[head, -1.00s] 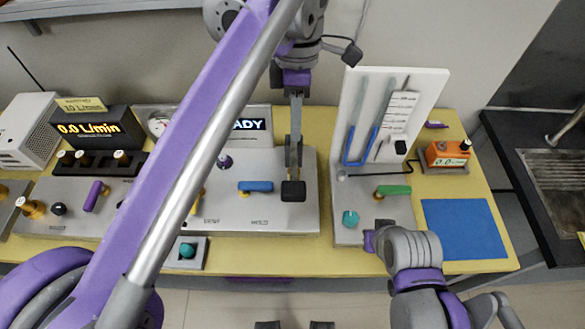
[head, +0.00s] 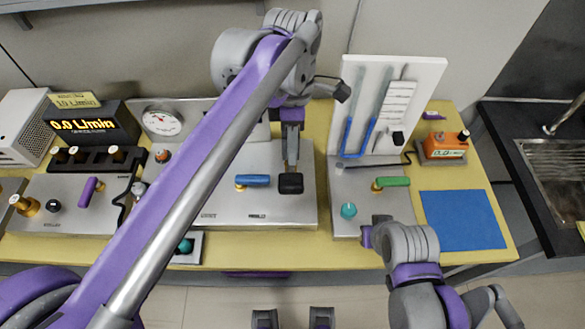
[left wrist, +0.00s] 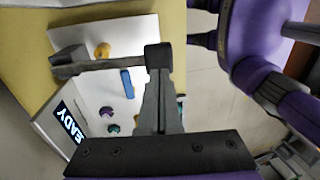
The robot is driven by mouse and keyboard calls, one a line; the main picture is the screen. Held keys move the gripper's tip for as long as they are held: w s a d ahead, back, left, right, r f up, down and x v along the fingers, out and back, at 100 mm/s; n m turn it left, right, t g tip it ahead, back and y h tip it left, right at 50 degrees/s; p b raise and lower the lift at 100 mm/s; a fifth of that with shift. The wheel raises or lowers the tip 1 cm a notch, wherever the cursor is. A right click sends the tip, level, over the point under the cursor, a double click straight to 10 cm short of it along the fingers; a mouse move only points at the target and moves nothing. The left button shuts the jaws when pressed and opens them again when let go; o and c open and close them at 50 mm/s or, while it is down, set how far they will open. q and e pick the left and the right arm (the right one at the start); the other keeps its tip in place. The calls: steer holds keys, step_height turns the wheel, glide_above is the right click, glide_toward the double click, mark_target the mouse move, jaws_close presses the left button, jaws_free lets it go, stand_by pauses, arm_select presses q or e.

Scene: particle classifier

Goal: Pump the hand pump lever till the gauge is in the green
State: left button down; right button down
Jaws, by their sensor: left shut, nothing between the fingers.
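The pump lever (left wrist: 100,65) is a grey bar ending in a black block-shaped grip (head: 290,183), which stands over the steel panel (head: 222,208); the grip also shows in the left wrist view (left wrist: 158,57). My left gripper (head: 291,163) points down at the grip with its fingers together. In the left wrist view the fingertips (left wrist: 159,80) line up with the grip, but I cannot tell whether they touch. The round white gauge (head: 162,122) is at the panel's back left; its reading is too small to tell. My right gripper (head: 372,233) is at the front right; its finger opening is unclear.
A blue-handled valve (head: 252,181) is just left of the grip. A white tube board (head: 412,75), a green-handled valve (head: 392,182) and a teal knob (head: 348,210) are to the right. A blue mat (head: 464,220) lies clear at the right.

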mark_target(293, 180)
arm_select(q)
steer(key=shift+x, duration=2.6)
arm_select(e)
steer(key=shift+f, duration=0.1)
